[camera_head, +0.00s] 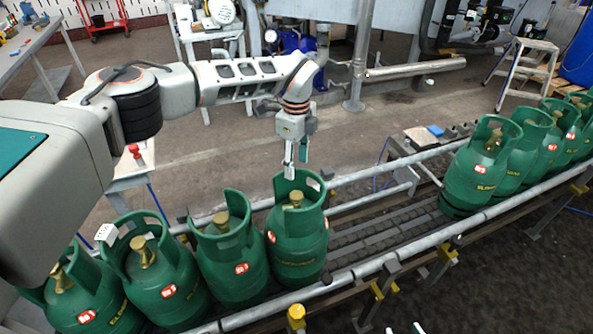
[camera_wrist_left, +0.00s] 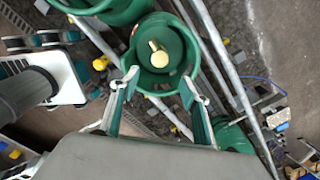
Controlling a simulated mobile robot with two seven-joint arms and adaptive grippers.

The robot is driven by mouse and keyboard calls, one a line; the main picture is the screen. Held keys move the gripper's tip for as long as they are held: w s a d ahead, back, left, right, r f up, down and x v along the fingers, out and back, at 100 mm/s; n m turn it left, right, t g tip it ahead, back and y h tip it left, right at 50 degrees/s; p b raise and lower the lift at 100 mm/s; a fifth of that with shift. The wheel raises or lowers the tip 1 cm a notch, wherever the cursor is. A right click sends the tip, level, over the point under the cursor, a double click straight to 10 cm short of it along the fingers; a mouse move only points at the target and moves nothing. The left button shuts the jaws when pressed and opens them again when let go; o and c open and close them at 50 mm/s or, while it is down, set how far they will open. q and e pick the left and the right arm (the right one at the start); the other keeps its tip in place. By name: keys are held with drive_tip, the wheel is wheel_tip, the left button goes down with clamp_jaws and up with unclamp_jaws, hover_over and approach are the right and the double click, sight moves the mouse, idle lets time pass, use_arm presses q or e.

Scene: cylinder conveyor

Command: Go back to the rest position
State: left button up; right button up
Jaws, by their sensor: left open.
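My left gripper (camera_head: 295,164) is open and points down at the collar of the front green gas cylinder (camera_head: 297,250) on the conveyor. In the left wrist view its two fingers (camera_wrist_left: 159,82) are spread at either side of the collar of that cylinder (camera_wrist_left: 148,80), with the brass valve (camera_wrist_left: 159,55) between and beyond the tips. No cylinder is clamped. I cannot tell whether the fingertips touch the collar. The cylinder stands upright. My right gripper is not seen.
More cylinders stand close behind it, including this one (camera_head: 231,262). A gap of bare conveyor (camera_head: 385,225) separates it from another group (camera_head: 480,170) at right. Metal rails (camera_head: 365,268) flank the belt. A side table (camera_head: 430,137) and a step stool (camera_head: 525,65) stand beyond.

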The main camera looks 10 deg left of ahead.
idle(0.5)
use_arm(q)
drive_tip(key=s+d+f+m+g+h, duration=0.2)
drive_tip(key=s+d+f+h, duration=0.2)
drive_tip(key=s+d, duration=0.5)
drive_tip(key=s+d+f+m+g+h, duration=0.15)
drive_tip(key=s+d+f+h, duration=0.35)
drive_tip(key=d, duration=0.6)
drive_tip(key=s+d+r+t+h, duration=0.2)
drive_tip(key=s+d+r+h, duration=0.7)
drive_tip(key=d, duration=0.4)
drive_tip(key=w+a+f+n+t+y, duration=0.2)
drive_tip(key=w+a+n+t+y, duration=0.1)
drive_tip(key=a+n+t, duration=0.45)
drive_tip(key=w+a+f+n+t+y, duration=0.2)
drive_tip(key=w+a+n+t, duration=0.1)
drive_tip(key=a+n+t, duration=0.45)
drive_tip(key=s+a+f+n+g+y, duration=0.1)
drive_tip(key=s+a+f+y, duration=0.4)
drive_tip(key=a, duration=0.7)
drive_tip(key=s+a+f+n+g+y, duration=0.1)
drive_tip(key=s+a+f+n+y, duration=0.3)
drive_tip(key=s+a+f, duration=0.5)
drive_tip(key=a+f+y, duration=0.1)
drive_tip(key=a+f, duration=0.3)
drive_tip(key=f, duration=0.1)
drive_tip(key=shift+s+f, duration=0.15)
drive_tip(key=shift+s, duration=0.05)
